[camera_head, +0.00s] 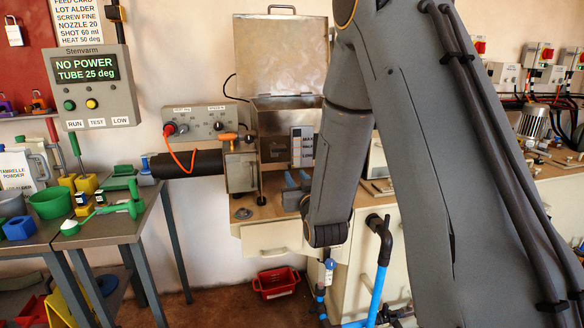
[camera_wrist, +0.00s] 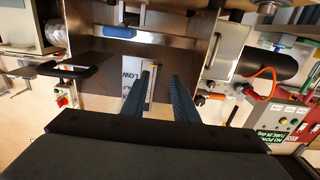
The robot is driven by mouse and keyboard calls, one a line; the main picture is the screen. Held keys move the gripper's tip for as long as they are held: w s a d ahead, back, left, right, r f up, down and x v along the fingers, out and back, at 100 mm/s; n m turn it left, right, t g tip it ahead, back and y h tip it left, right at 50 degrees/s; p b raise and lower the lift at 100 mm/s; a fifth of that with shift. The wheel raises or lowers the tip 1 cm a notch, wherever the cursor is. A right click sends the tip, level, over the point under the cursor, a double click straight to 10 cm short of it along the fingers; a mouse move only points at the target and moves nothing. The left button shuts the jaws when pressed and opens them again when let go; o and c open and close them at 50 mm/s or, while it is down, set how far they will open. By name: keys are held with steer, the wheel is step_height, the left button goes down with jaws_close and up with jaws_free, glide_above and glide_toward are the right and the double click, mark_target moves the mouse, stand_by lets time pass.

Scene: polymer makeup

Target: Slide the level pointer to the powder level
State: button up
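A metal hopper (camera_head: 285,118) with its lid raised stands on the bench. A pale level plate (camera_head: 302,146) with dark lettering is on its front. I cannot make out the level pointer or the powder level for certain. My gripper (camera_head: 298,174) has two blue fingers below the plate in the head view. In the wrist view, my gripper (camera_wrist: 164,72) shows its fingers apart, with no object clearly held between them.
A control panel (camera_head: 95,86) reads "NO POWER, TUBE 25 deg". A dark barrel (camera_head: 187,164) and an orange cable (camera_head: 182,160) are left of the hopper. A red crate (camera_head: 276,283) sits on the floor.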

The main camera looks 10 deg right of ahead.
mark_target(290, 167)
steer(key=w+p, duration=0.1)
steer(key=w, duration=0.4)
steer(key=shift+w, duration=0.4)
steer(key=shift+c, duration=0.3)
jaws_close()
steer(key=shift+r, duration=0.1)
stand_by(0.7)
